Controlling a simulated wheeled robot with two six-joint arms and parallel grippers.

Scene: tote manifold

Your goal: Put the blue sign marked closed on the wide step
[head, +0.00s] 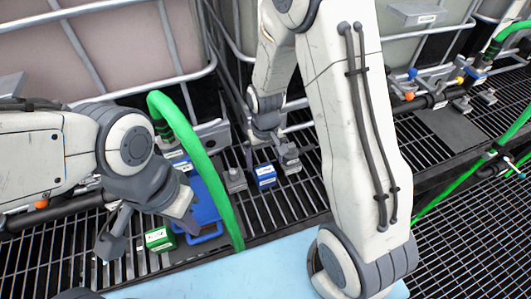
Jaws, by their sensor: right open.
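A small blue block with a white label (264,175) stands on the dark grating near the middle. It looks like a sign, but its wording is too small to read. My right gripper (277,150) is open just above and beside this blue block, with nothing between its fingers. My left gripper (150,228) is at the left with its fingers spread wide, over a small green block with a white label (160,239). I cannot tell which surface is the wide step. A flat light-blue surface (240,275) lies along the bottom, and a dark flat plate (450,130) lies at the right.
A blue flat piece with a handle (205,205) lies behind a thick green hose (195,150). A grey block (235,180) stands left of the blue block. Caged totes (120,45) line the back. Black pipes with valves (430,100) run at the right.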

